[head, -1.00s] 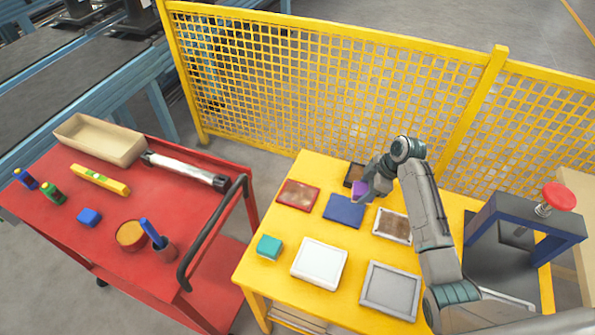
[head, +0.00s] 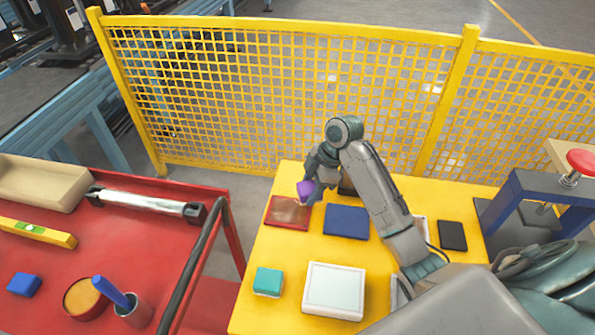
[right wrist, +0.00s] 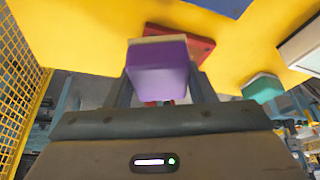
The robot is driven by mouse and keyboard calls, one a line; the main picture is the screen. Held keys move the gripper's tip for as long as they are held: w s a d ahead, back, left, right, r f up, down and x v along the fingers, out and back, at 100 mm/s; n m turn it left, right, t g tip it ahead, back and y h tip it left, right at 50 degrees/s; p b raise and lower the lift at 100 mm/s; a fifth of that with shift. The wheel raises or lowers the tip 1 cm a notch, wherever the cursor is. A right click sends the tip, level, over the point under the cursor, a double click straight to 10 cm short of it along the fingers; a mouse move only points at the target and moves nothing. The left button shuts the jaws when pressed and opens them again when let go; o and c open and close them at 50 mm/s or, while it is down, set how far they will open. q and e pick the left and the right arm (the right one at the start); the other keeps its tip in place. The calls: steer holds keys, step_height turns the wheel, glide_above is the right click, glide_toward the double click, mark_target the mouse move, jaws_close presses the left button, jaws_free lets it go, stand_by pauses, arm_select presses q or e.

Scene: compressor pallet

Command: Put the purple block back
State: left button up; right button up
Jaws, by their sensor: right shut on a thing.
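The purple block (head: 306,191) is held in my right gripper (head: 311,188), above the right part of the red tray (head: 286,224). In the right wrist view the purple block (right wrist: 158,70) sits between the two fingers of my right gripper (right wrist: 160,88), with the red tray (right wrist: 193,47) behind it. I cannot tell the gap between block and tray. A blue tray (head: 346,221) lies just right of the red one. My left gripper is not in view.
A teal block (head: 268,281) and a white tray (head: 334,290) are at the yellow table's front. A dark tray (head: 347,185) and a grey tray are partly hidden behind my arm. The mesh fence (head: 290,95) stands behind. The red cart (head: 120,235) is to the left.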

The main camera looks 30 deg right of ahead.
steer(key=p, duration=0.2)
glide_above(297, 178)
steer(key=s+d, duration=0.1)
steer(key=shift+d+f, duration=0.1)
steer(key=shift+f, duration=0.4)
steer(key=shift+w+d, duration=0.1)
steer(key=shift+w, duration=0.15)
steer(key=shift+f, duration=0.5)
step_height(297, 178, down, 2)
steer(key=shift+f+p, duration=0.1)
steer(key=shift+p, duration=0.35)
steer(key=shift+f, duration=0.25)
steer(key=shift+f, duration=0.1)
steer(key=o, duration=1)
steer(key=shift+c, duration=0.2)
